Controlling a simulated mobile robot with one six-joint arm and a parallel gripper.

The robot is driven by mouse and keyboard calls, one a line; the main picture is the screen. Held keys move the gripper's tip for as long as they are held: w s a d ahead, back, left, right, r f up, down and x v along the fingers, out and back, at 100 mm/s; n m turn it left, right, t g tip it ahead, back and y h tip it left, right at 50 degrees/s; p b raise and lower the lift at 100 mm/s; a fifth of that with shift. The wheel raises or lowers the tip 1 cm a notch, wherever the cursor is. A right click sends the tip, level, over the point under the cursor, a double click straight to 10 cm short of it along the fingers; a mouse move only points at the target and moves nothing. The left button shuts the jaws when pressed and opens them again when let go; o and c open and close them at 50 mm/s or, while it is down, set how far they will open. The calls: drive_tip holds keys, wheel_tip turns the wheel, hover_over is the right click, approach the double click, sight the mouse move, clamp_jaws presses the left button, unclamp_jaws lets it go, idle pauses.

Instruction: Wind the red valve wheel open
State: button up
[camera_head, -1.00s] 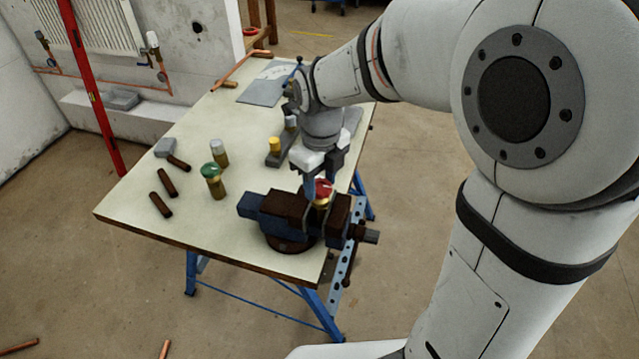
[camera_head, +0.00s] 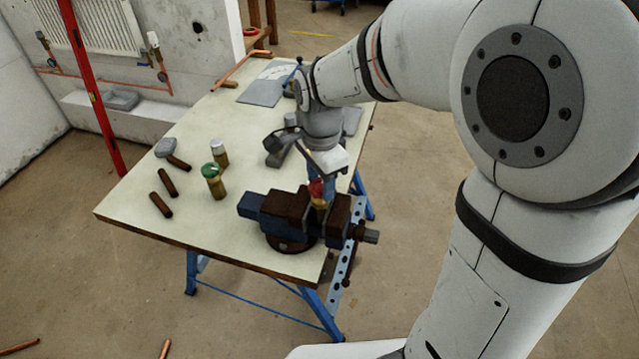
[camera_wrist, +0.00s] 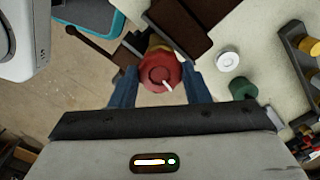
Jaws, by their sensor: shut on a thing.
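The red valve wheel (camera_wrist: 160,73) sits on a brass valve body (camera_head: 319,203) clamped upright in the vise (camera_head: 285,207) at the near right of the workbench. My gripper (camera_wrist: 161,90) is shut on the wheel, one blue finger at each side of its rim in the wrist view. A white pointer mark shows on top of the wheel, toward its lower right. In the head view the red wheel (camera_head: 316,188) is partly hidden by my gripper. The valve's lower part is hidden between the vise jaws.
A green-capped valve (camera_head: 213,180) and a white-capped valve (camera_head: 219,152) stand left of the vise. The bench's front left is clear.

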drive_tip(key=n, duration=0.4)
drive_tip(key=shift+f, duration=0.15)
drive_tip(key=n, duration=0.4)
drive_tip(key=shift+s, duration=0.1)
drive_tip(key=n, duration=0.3)
drive_tip(key=shift+n, duration=0.4)
drive_tip(key=n, duration=0.3)
drive_tip(key=shift+f+n, duration=0.1)
drive_tip(key=shift+n, duration=0.3)
drive_tip(key=o, duration=0.7)
drive_tip(key=shift+c, duration=0.2)
drive_tip(key=o, duration=0.3)
drive_tip(key=shift+o, duration=0.2)
